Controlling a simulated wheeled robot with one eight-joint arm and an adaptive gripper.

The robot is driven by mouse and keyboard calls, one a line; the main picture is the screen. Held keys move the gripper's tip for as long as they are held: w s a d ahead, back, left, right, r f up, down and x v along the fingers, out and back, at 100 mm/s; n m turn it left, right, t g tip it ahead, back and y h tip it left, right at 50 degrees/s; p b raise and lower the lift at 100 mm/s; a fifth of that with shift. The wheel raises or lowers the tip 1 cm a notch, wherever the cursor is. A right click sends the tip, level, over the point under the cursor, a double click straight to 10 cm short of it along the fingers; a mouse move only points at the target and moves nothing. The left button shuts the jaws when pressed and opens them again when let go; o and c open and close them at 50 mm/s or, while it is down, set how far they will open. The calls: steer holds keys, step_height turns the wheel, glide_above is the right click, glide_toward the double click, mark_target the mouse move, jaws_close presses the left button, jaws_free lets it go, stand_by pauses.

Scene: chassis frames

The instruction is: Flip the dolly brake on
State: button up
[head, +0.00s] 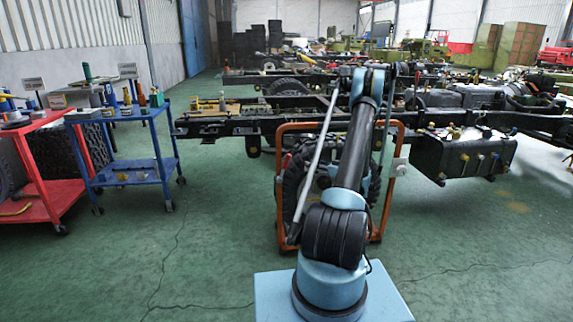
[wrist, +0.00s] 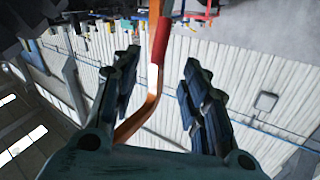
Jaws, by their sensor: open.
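The dolly is an orange tube frame (head: 383,222) standing on the floor behind my arm in the head view, with a dark tyre (head: 292,190) inside it. My arm hides much of both. A pale plate-like part (head: 399,167) sits on the frame's right side. In the wrist view, my gripper (wrist: 160,63) is open, with a finger on each side of a bent orange bar with a red grip (wrist: 162,40). The bar shows between the fingers, with gaps on both sides. I cannot tell its depth, or whether it is the brake lever.
A blue tool cart (head: 128,178) and a red cart (head: 48,192) stand at the left. Black chassis rails (head: 230,126) run across behind the dolly. A dark tank (head: 463,156) hangs from them at the right. The green floor between the blue cart and dolly is clear.

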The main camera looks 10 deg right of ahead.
mark_target(287, 161)
steer(key=x, duration=1.4)
steer(key=shift+c, duration=0.2)
jaws_close()
